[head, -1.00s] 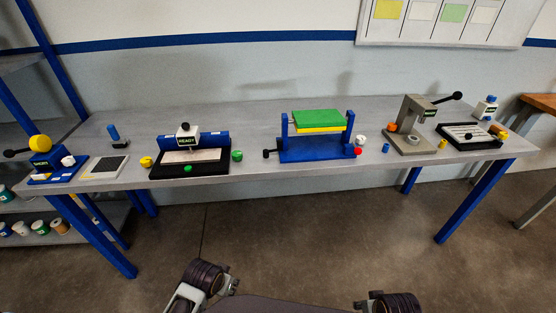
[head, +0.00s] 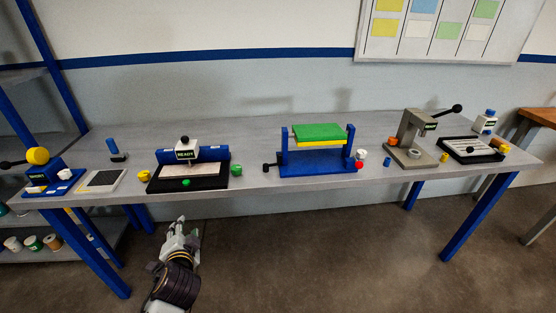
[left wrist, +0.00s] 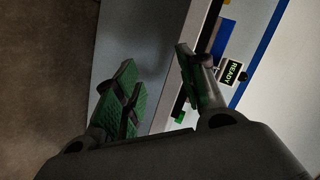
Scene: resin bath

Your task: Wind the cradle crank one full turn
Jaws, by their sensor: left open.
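The cradle (head: 318,168) stands on the table right of centre in the head view. It has a blue base and two blue posts, with a green and yellow block (head: 318,132) between them. Its crank with a black knob (head: 266,168) sticks out at the lower left side, near the table's front edge. My left gripper (head: 181,228) is open and empty, in front of the table's edge and lower left of the crank. Its green-padded fingers (left wrist: 158,85) show apart in the left wrist view. My right gripper is not in view.
A black and blue device with a READY sign (head: 186,155) stands left of the cradle; the sign also shows in the left wrist view (left wrist: 233,72). A green knob (head: 236,170) lies between them. A grey press (head: 408,140) stands to the right. Small caps sit near the cradle's right post.

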